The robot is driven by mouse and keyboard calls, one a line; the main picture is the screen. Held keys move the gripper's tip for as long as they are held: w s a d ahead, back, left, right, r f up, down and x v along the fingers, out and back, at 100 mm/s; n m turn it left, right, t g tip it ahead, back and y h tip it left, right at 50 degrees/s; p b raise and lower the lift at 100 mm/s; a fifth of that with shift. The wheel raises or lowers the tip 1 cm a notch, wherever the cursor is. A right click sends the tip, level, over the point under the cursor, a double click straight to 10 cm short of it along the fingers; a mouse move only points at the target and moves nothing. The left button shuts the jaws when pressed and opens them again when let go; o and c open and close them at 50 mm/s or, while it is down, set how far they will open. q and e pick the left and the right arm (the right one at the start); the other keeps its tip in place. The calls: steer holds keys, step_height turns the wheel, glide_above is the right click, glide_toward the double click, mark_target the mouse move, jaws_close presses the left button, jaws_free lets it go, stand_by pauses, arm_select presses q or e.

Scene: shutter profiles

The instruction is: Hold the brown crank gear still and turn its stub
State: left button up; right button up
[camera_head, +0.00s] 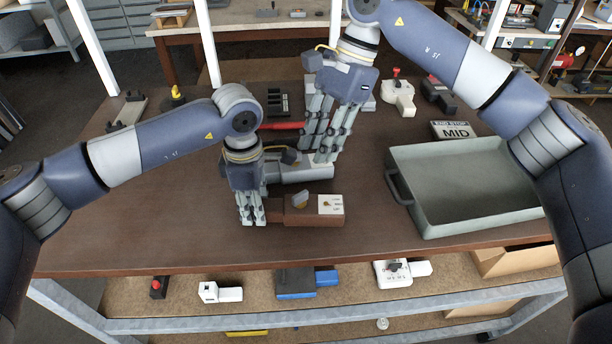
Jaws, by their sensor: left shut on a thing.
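The brown crank gear (312,218) is a brown block lying near the front middle of the table. It has a white label plate on its right part and a small grey-tan stub (300,199) standing on its top. My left gripper (252,217) points down at the block's left end and is shut on it; its fingers hide that end. My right gripper (322,150) hangs behind the block with its fingers spread, apart from the stub, and looks empty.
A grey gear unit (303,173) lies just behind the brown one. A large grey-green tray (470,222) stands to the right, with an END STOP MID sign (453,130) behind it. Other units line the back. The table's front left is clear.

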mark_target(300, 194)
steer(key=x, duration=1.1)
steer(key=shift+c, duration=0.5)
jaws_close()
